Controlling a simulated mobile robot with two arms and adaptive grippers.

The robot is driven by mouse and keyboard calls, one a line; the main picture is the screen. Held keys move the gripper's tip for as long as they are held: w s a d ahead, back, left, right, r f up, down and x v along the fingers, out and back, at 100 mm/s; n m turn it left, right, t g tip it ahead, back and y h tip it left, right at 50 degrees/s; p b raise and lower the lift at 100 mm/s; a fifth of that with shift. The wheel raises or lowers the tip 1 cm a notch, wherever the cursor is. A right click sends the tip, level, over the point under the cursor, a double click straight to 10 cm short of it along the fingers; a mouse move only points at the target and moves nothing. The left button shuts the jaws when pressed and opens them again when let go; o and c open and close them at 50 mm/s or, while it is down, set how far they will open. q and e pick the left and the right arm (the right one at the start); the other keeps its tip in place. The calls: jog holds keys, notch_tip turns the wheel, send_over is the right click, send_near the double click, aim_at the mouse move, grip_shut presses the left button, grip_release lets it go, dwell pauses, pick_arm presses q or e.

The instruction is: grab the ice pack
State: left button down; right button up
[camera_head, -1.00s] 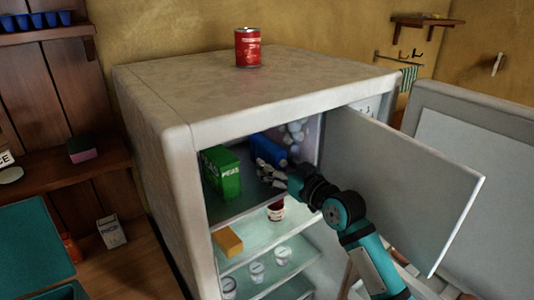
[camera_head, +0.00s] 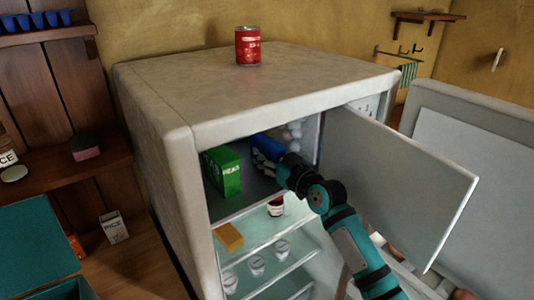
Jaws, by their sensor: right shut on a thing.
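The blue ice pack (camera_head: 267,144) is in the upper compartment of the open fridge (camera_head: 190,135), to the right of a green box of peas (camera_head: 222,171). My right gripper (camera_head: 264,160) reaches into that compartment and is shut on the ice pack. The fingers cover the lower right part of the pack. My left gripper is not in view.
The opened upper door (camera_head: 400,180) stands close to the right of my arm. A pale bunch of round things (camera_head: 294,132) lies behind the gripper. Glass shelves below hold a yellow block (camera_head: 229,237), a jar (camera_head: 275,207) and several cups (camera_head: 257,265). A red can (camera_head: 248,47) stands on top.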

grip_shut()
